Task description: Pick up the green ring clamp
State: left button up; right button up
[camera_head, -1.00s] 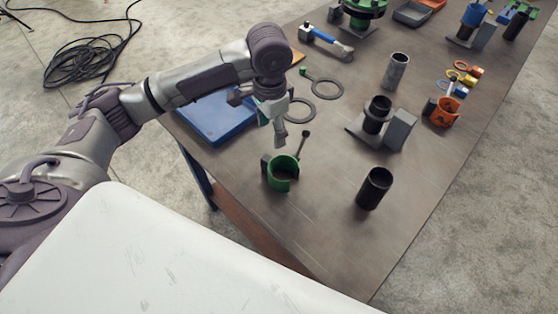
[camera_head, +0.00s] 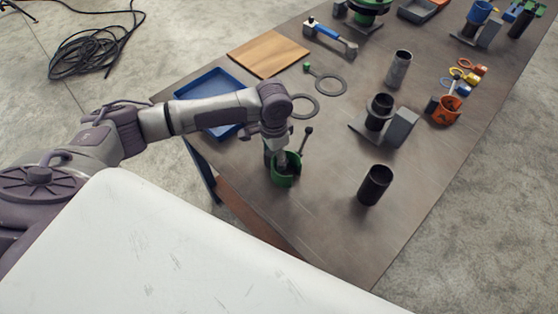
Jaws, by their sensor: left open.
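The green ring clamp (camera_head: 284,180) stands on the table near its front left edge. It is an open-topped ring with a dark lever and knob (camera_head: 307,132) rising at its right. My left gripper (camera_head: 281,160) points down at the clamp, with its fingertips at the clamp's back rim. The gripper is open. Parts of the fingers and the clamp's back side overlap, and I cannot tell whether they touch. My right gripper is not in view.
A black pipe (camera_head: 375,185) stands to the right of the clamp. Behind are a pipe on a bracket (camera_head: 378,112), a grey pipe (camera_head: 399,68) and an orange clamp (camera_head: 446,110). A blue tray (camera_head: 222,86) and a wooden board (camera_head: 267,54) lie at the left. The table front is clear.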

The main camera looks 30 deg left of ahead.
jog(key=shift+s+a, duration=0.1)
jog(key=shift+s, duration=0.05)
pick_arm(q)
jog(key=shift+c, duration=1.4)
grip_shut()
jog(key=shift+r, duration=0.1)
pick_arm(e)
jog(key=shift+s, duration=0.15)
